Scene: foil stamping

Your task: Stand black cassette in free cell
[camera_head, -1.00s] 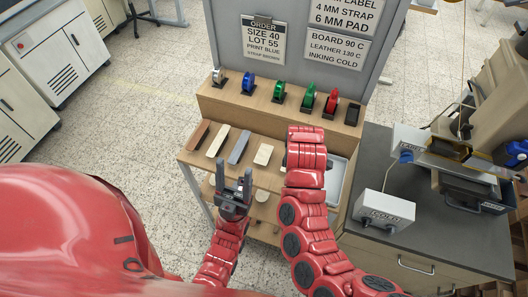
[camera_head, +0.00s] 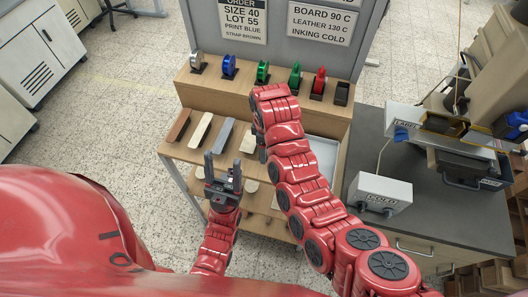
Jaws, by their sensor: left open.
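Several reels stand along the raised wooden shelf (camera_head: 285,97): a silver reel (camera_head: 196,62), a blue reel (camera_head: 228,66), two green reels (camera_head: 262,72) and a red reel (camera_head: 319,81). At the right end is a dark upright piece (camera_head: 342,93); I cannot tell whether it is an empty cell or a black cassette. No other black cassette is clearly seen. My left gripper (camera_head: 222,165) is open and empty, fingers up, in front of the lower shelf. My right arm reaches over the middle of the shelf unit, and its gripper is hidden behind the arm.
Brown, cream and grey-blue bars (camera_head: 223,133) lie on the lower shelf. A pale tray (camera_head: 322,155) is partly behind my right arm. A grey counter (camera_head: 430,220) at right holds a white control box (camera_head: 380,194) and a press-like machine (camera_head: 440,125). The order board stands behind.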

